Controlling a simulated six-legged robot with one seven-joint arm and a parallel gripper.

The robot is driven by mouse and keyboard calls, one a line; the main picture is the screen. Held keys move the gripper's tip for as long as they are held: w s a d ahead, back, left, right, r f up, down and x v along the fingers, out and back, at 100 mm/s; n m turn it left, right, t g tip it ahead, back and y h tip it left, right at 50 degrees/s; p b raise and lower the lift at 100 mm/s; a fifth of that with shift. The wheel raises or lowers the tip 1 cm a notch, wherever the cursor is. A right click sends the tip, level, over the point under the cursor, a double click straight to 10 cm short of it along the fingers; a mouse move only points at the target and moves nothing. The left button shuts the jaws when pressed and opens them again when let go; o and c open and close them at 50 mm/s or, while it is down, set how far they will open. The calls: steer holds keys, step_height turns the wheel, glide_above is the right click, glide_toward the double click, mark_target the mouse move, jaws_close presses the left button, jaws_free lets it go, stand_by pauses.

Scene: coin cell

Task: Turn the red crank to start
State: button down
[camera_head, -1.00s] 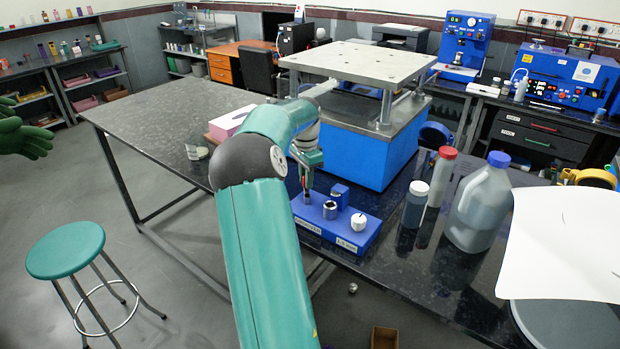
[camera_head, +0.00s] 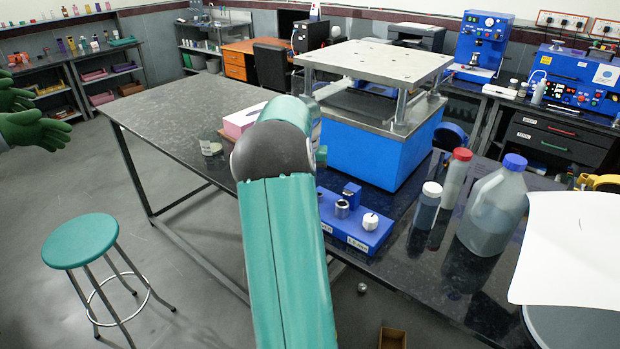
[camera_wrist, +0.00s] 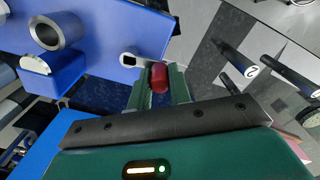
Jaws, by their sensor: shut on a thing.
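The red crank handle (camera_wrist: 159,77) shows in the wrist view, a short rounded red grip between the fingers. My gripper (camera_wrist: 160,88) is shut on it. The blue base (camera_wrist: 115,25) lies just beyond the fingers in the wrist view. In the head view the blue base (camera_head: 372,240) sits near the table's front edge. A silver cylinder (camera_head: 341,209), a small blue block (camera_head: 351,193) and a white knob (camera_head: 370,221) stand on it. My arm hides the crank and nearly all of the gripper in the head view.
A large blue machine with a metal top plate (camera_head: 375,62) stands behind the base. Bottles and a grey jug (camera_head: 493,210) stand to its right. A pink box (camera_head: 243,120) lies left of my arm. The table's left part (camera_head: 180,120) is mostly clear.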

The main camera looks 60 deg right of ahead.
steer(key=n, duration=0.1)
steer(key=a+n, duration=0.1)
steer(key=n, duration=0.2)
steer(key=shift+s+a+n, duration=0.1)
steer(key=shift+a+n, duration=0.25)
steer(key=shift+n, duration=0.05)
stand_by(0.4)
steer(key=c, duration=1.3)
jaws_free()
step_height(320, 180, up, 14)
steer(key=shift+a+f, duration=0.1)
